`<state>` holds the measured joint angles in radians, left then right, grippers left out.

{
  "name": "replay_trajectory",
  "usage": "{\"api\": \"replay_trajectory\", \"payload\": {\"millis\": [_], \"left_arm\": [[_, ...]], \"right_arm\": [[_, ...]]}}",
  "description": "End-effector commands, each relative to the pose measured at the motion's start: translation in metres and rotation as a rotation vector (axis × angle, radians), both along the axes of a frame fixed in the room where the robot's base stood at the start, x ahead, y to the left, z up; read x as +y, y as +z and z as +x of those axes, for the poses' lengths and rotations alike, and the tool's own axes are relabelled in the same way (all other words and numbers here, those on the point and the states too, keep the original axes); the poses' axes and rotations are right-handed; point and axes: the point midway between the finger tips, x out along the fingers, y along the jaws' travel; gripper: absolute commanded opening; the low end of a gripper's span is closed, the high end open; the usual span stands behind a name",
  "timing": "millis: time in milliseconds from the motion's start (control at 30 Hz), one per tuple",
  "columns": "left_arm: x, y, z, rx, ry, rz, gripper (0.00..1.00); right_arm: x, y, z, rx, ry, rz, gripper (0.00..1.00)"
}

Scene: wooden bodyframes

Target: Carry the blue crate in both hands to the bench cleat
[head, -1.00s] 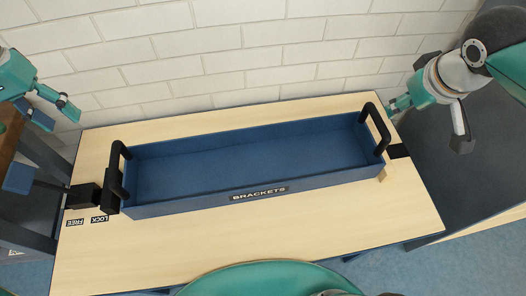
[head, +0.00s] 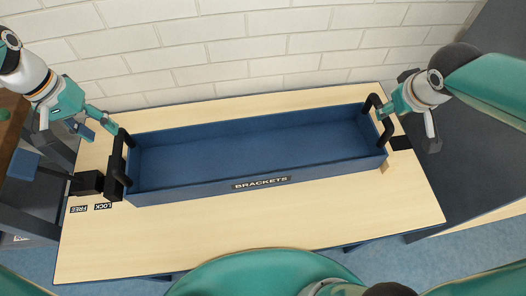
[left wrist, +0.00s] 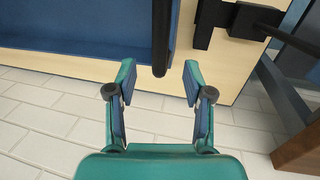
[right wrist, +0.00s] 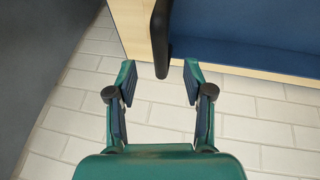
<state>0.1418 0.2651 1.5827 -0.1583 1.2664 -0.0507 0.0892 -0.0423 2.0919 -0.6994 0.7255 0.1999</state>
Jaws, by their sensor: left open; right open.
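The blue crate (head: 160,187), labelled BRACKETS, sits upright and empty on the wooden bench (head: 250,230). Its left black handle (head: 121,143) also shows in the left wrist view (left wrist: 161,35). Its right handle (head: 376,105) also shows in the right wrist view (right wrist: 160,35). My left gripper (head: 105,130) is open at the left handle, whose end lies between the fingertips in the wrist view. My right gripper (head: 387,112) is open at the right handle, lined up likewise. I cannot tell whether either touches. A black fitting (head: 88,183), possibly the cleat, stands left of the crate.
FREE and LOCK labels (head: 91,208) lie in front of the black fitting. A white brick wall (head: 250,50) stands close behind. The bench's front is clear.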

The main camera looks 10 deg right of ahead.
Motion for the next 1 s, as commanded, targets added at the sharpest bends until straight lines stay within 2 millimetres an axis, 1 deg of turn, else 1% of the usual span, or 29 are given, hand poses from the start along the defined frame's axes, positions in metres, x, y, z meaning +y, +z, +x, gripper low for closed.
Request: {"api": "replay_trajectory", "payload": {"millis": [33,200,400,567,833,867,1000], "left_arm": [[-0.002,-0.011,-0.001,0.005,-0.001,0.0,0.52],[-0.008,-0.041,0.0,0.005,-0.002,-0.001,0.52],[-0.013,-0.063,0.0,0.002,-0.001,0.0,0.52],[-0.014,-0.07,0.001,0.0,-0.001,0.0,0.52],[-0.014,-0.07,0.001,0.0,-0.001,0.0,0.52],[-0.014,-0.07,0.001,0.0,-0.001,0.0,0.48],[-0.014,-0.07,0.001,0.0,-0.001,0.0,0.25]], "right_arm": [[-0.002,-0.012,0.003,0.007,-0.001,0.002,0.52],[-0.007,-0.038,0.015,0.004,-0.001,0.002,0.52],[-0.011,-0.058,0.025,0.002,0.0,0.001,0.52],[-0.012,-0.064,0.027,0.0,0.0,0.001,0.52],[-0.012,-0.065,0.028,-0.001,0.0,0.001,0.52],[-0.012,-0.065,0.028,0.0,-0.001,0.001,0.48],[-0.012,-0.065,0.028,0.0,0.0,0.001,0.25]]}}
